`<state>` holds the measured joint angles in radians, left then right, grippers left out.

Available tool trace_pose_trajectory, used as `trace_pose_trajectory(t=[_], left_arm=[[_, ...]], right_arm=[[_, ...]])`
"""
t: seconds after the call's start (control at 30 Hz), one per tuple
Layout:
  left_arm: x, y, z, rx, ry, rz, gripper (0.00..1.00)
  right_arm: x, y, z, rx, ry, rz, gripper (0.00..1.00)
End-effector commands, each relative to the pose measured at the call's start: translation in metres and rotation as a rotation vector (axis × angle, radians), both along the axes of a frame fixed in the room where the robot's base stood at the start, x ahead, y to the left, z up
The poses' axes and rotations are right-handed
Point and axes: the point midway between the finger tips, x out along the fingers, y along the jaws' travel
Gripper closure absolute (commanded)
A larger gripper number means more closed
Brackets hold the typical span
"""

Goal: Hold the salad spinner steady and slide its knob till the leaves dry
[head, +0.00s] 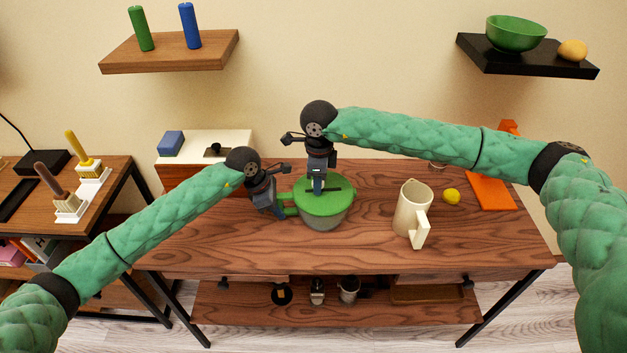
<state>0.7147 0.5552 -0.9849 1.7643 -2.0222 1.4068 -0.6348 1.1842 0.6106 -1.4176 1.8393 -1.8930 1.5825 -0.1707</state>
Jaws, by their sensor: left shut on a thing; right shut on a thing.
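The salad spinner (325,218) stands upright on the wooden table, with a green lid (340,203) on a grey-green bowl. A dark slot runs across the top of the lid. My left gripper (286,204) is at the spinner's left side, shut on its green side handle (290,211). My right gripper (318,188) comes down from above onto the left part of the lid and is shut on the knob there. The knob is mostly hidden by the fingers. The leaves inside cannot be seen.
A cream pitcher (409,212) stands right of the spinner, with a yellow lemon (451,196) and an orange board (490,191) beyond. A white-topped box (230,144) sits behind my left gripper. The table (380,255) is clear in front.

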Motion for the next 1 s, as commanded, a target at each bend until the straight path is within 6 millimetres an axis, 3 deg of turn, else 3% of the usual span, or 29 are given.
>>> trace_pose_trajectory(t=[1.0], left_arm=[[0.000, 0.001, 0.000, 0.001, 0.000, 0.001, 1.00]], right_arm=[[0.001, -0.052, 0.001, -0.001, -0.001, -0.002, 0.92]])
